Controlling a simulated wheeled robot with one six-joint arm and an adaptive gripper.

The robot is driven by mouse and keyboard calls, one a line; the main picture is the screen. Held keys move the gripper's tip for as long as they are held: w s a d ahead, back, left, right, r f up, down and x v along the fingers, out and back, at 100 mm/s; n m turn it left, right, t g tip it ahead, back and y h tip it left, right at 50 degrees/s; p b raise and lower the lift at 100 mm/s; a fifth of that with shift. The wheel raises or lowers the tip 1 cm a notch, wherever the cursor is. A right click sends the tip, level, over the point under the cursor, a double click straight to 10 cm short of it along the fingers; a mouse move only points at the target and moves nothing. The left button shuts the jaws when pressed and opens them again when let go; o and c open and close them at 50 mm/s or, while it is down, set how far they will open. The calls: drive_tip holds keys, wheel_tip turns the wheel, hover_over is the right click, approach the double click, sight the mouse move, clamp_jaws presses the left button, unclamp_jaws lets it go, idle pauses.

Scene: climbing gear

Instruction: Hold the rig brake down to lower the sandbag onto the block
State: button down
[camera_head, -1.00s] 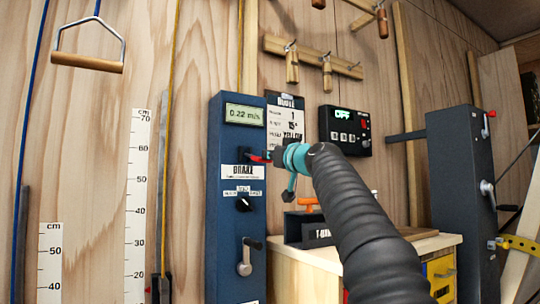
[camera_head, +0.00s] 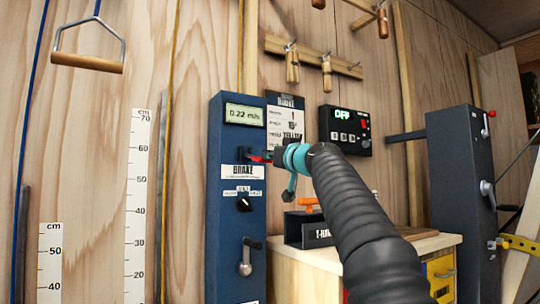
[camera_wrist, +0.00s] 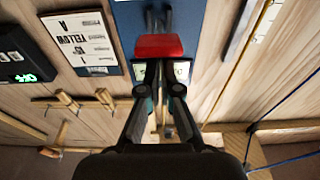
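The rig is a tall blue panel (camera_head: 226,205) on the plank wall. It has a small display reading 0.22 m/s, a white BRAKE label and a red brake handle (camera_head: 260,158). In the wrist view the red handle (camera_wrist: 158,46) lies across the ends of my fingers. My gripper (camera_head: 276,157) is at the handle, its dark fingers (camera_wrist: 158,70) side by side with a narrow gap between them. The handle hides part of the fingers, and whether they touch it is unclear. I cannot make out the sandbag or the block.
A wooden cabinet (camera_head: 425,246) with an orange-handled item (camera_head: 309,204) on top stands right of the panel. A black box (camera_head: 345,130) reads OFF. A dark post (camera_head: 460,190) stands farther right. Height scales (camera_head: 138,200) and a hanging wooden bar (camera_head: 87,62) are at left.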

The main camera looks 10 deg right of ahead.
drive_tip(key=shift+w+f+g, duration=0.3)
drive_tip(key=shift+w+f, duration=0.2)
drive_tip(key=shift+f, duration=0.3)
wheel_tip(320, 180, up, 6)
drive_tip(key=s+f+p, duration=0.1)
drive_tip(key=s+p, duration=0.1)
drive_tip(key=p, duration=0.2)
drive_tip(key=s+d+f+b, duration=0.3)
drive_tip(key=s+f+b, duration=0.2)
drive_tip(key=s, duration=0.2)
drive_tip(key=shift+s+d, duration=0.3)
